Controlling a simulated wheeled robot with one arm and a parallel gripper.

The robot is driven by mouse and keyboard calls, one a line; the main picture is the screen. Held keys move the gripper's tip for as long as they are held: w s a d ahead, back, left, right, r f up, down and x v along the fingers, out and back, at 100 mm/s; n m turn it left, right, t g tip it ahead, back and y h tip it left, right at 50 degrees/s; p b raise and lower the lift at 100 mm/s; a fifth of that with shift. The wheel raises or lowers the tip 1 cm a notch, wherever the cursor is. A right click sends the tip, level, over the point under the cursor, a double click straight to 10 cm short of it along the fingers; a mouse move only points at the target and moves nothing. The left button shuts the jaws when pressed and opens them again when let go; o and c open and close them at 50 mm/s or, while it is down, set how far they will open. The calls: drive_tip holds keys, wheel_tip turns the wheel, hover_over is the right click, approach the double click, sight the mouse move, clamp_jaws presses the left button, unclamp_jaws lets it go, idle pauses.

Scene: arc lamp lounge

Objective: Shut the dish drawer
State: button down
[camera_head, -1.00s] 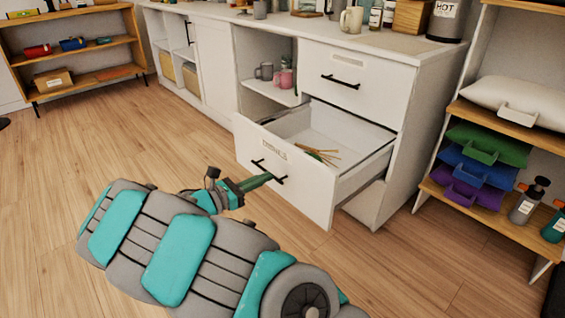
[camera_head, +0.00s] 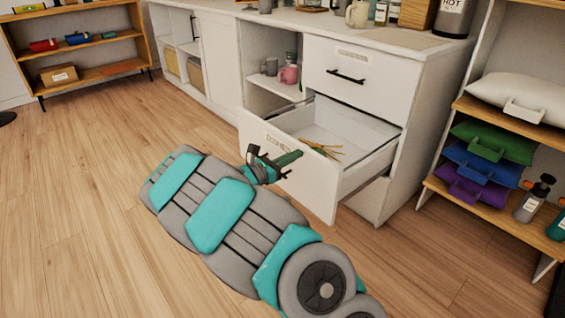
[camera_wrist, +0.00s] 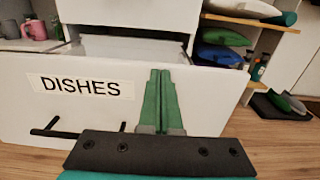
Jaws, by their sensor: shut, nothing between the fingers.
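The dish drawer (camera_head: 308,190) is the lower drawer of the white cabinet and stands pulled well out. Its front carries a DISHES label, readable in the wrist view (camera_wrist: 80,87), and a black bar handle (camera_wrist: 75,133). In the head view my gripper partly covers the label and handle. Several thin tan and green sticks (camera_head: 322,148) lie inside the drawer. My gripper (camera_head: 299,155) is shut and empty at the drawer front. In the wrist view its green fingers (camera_wrist: 161,75) stand together before the front, right of the label and handle. I cannot tell whether they touch it.
The drawer above (camera_head: 350,77) is shut. A pink mug (camera_head: 289,75) stands in the open compartment to the left. A wooden shelf (camera_head: 480,208) with cushions and bottles stands at the right. The wooden floor (camera_head: 90,190) is clear at the left.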

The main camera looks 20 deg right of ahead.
drive_tip(key=shift+w+d, duration=0.15)
drive_tip(key=shift+d, duration=0.35)
drive_tip(key=x, duration=3.1)
drive_tip(key=shift+d+p, duration=0.2)
drive_tip(key=shift+p, duration=0.15)
drive_tip(key=shift+f, duration=0.15)
